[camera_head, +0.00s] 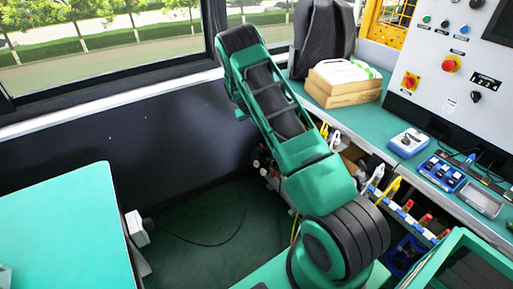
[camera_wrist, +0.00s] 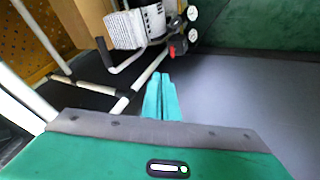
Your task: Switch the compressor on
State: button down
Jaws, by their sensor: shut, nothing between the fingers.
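In the wrist view my gripper (camera_wrist: 162,82) has its two green fingers together with nothing between them. Just beyond the fingertips, near the top of the picture, is what looks like the compressor (camera_wrist: 181,25), with two round white gauges (camera_wrist: 192,24) and a small red part (camera_wrist: 178,49) that looks like its switch. The fingertips point toward the red part and appear apart from it. The switch's position is too small to tell. In the head view my arm covers the middle, and neither my gripper nor the compressor can be made out.
In the wrist view a white ribbed block (camera_wrist: 135,28), a dark bent handle (camera_wrist: 128,62) and pale bars (camera_wrist: 150,70) lie left of the fingers. A dark surface is clear on the right. The head view shows a green bench (camera_head: 415,165) and a control panel (camera_head: 455,60).

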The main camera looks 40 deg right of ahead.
jog(key=w+a+f+n+t, duration=0.1)
jog(key=w+f, duration=0.2)
jog(key=f, duration=0.6)
jog(key=w+a+f+n, duration=0.1)
jog(key=w+f, duration=0.1)
jog(key=f, duration=0.6)
jog(key=shift+w+d+f, duration=0.65)
jog(key=shift+d+f, duration=0.7)
jog(key=shift+d, duration=0.1)
jog(key=shift+w+d+f, duration=0.6)
jog(key=shift+d+f, duration=0.7)
jog(key=shift+d, duration=0.15)
jog(key=shift+w+d+f, duration=0.65)
jog(key=shift+d+f, duration=0.7)
jog(key=shift+d, duration=0.1)
jog(key=shift+a, duration=0.2)
